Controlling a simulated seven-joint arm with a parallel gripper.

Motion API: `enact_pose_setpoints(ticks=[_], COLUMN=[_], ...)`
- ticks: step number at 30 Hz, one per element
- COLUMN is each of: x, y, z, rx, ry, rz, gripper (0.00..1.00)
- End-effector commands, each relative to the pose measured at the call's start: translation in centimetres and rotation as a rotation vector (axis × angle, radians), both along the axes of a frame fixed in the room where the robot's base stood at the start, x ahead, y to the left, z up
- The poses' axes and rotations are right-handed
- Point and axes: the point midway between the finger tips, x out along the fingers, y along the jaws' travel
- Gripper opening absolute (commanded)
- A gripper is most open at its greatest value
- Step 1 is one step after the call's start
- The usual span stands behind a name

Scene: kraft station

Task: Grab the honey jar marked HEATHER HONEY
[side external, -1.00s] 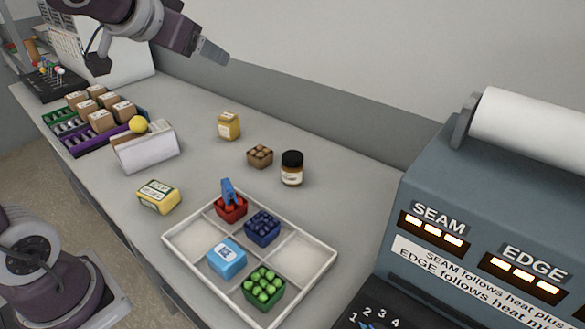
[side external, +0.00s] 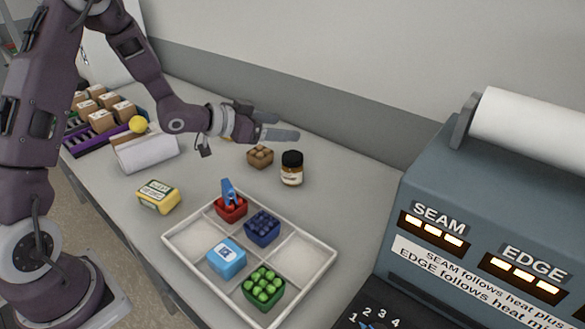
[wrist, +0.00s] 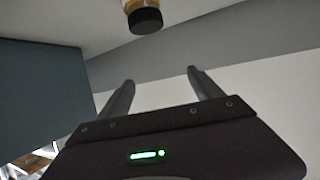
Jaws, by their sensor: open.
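A small jar with a black lid, amber-brown body and pale label (side external: 292,174) stands upright on the bench, behind the white tray. Its label is too small to read. In the wrist view the jar (wrist: 146,14) shows upside down at the top edge, partly cut off. My gripper (side external: 286,127) is open and empty, its fingers pointing right, above and behind the jar in the side view. In the wrist view the fingers (wrist: 160,76) are spread apart and do not touch the jar.
A brown box of round items (side external: 260,156) stands left of the jar. A white compartment tray (side external: 190,243) holds several small containers in front. A yellow labelled block (side external: 158,196) lies left of the tray. A blue-grey machine (side external: 480,215) stands at right. A wall runs behind.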

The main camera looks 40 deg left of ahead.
Motion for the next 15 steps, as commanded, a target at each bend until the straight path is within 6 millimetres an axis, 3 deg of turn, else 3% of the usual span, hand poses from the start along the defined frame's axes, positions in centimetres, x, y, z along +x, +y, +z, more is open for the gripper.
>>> enact_pose_setpoints(ticks=[1, 3, 6, 10, 15], x=[-0.1, -0.1, 0.0, 0.6, 2.7], y=[-0.1, -0.1, 0.0, -0.3, -1.2], z=[-2.5, -5.3, -8.1, -9.3, -10.3], rx=[-0.003, -0.002, 0.002, 0.004, 0.004], ry=[0.011, 0.010, 0.004, -0.003, -0.004], rz=[0.000, 0.000, 0.000, -0.004, -0.005], gripper=[0.75, 0.75, 0.75, 0.75, 0.75])
